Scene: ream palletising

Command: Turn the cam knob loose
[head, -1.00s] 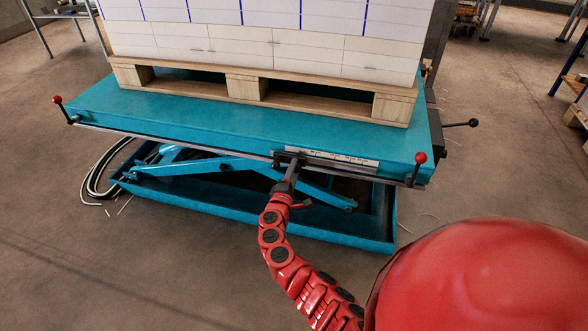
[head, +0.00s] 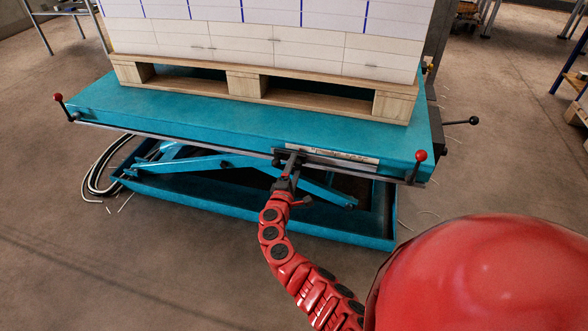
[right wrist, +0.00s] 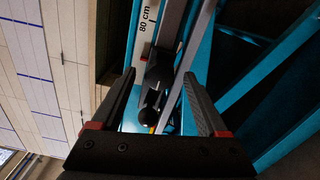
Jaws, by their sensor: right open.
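The cam knob (right wrist: 152,101) is a small dark knob in the right wrist view, on the rail beside a scale strip (right wrist: 146,26) marked "80 cm". In the head view I cannot make out the knob apart from the gripper. My right gripper (right wrist: 159,76) is open, with one finger on each side of the knob. No finger visibly touches it. In the head view the right gripper (head: 290,163) is at the front edge of the teal lift table (head: 200,112), at the left end of the scale strip. My left gripper is not in view.
A wooden pallet (head: 245,83) with a tall block of white reams (head: 270,35) stands on the table. Red-knobbed levers (head: 58,98) (head: 421,156) stick up at both front corners. A black-knobbed lever (head: 472,121) juts out at right. Cables (head: 98,172) lie on the floor at left.

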